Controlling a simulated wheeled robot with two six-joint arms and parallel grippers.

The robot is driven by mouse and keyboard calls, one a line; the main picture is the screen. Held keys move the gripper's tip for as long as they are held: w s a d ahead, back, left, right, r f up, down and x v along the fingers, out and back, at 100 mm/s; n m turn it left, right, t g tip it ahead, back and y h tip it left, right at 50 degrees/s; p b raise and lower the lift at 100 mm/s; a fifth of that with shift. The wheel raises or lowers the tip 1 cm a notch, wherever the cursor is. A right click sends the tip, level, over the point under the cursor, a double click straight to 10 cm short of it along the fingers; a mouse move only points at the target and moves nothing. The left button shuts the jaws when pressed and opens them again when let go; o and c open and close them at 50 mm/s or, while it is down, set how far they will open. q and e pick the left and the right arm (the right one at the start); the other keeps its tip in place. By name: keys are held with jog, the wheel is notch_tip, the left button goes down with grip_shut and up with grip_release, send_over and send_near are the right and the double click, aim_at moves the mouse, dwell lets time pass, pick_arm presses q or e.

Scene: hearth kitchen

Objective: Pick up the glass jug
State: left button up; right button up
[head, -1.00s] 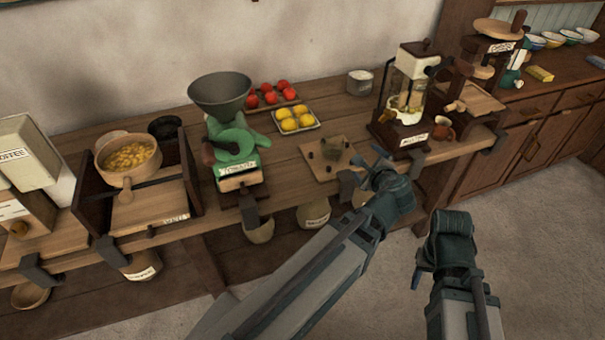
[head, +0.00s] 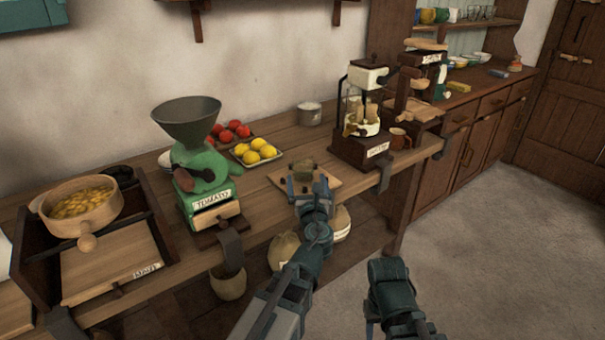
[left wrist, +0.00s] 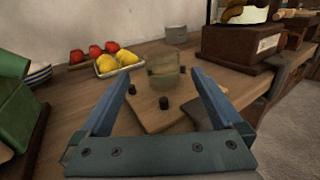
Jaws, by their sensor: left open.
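A small, see-through greenish glass jug (head: 303,169) stands on a square wooden board (head: 327,180) near the counter's front edge. It also shows in the left wrist view (left wrist: 164,68), ahead of the fingertips and roughly midway between them. My left gripper (head: 309,184) is open and empty, pointing at the jug from the front; it seems just short of it, and both its fingers show in the left wrist view (left wrist: 161,80). In the head view the gripper hides part of the board. My right gripper (head: 388,272) hangs over the floor, well away from the jug; its jaws are unclear.
Dark pegs (left wrist: 164,103) stand on the board around the jug. A green tomato mill (head: 205,165) is to the left, trays of lemons (head: 256,153) and tomatoes (head: 233,130) lie behind. A dark wooden machine with a glass cylinder (head: 362,118) stands to the right.

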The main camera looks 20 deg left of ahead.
pick_arm(q)
send_near(302, 155)
jog(key=x, duration=0.2)
jog(key=shift+w+a, duration=0.25)
jog(key=shift+a, duration=0.05)
jog(key=x, duration=0.5)
jog(key=shift+w+d, duration=0.15)
jog(key=shift+w, duration=0.05)
jog(key=c, duration=1.4)
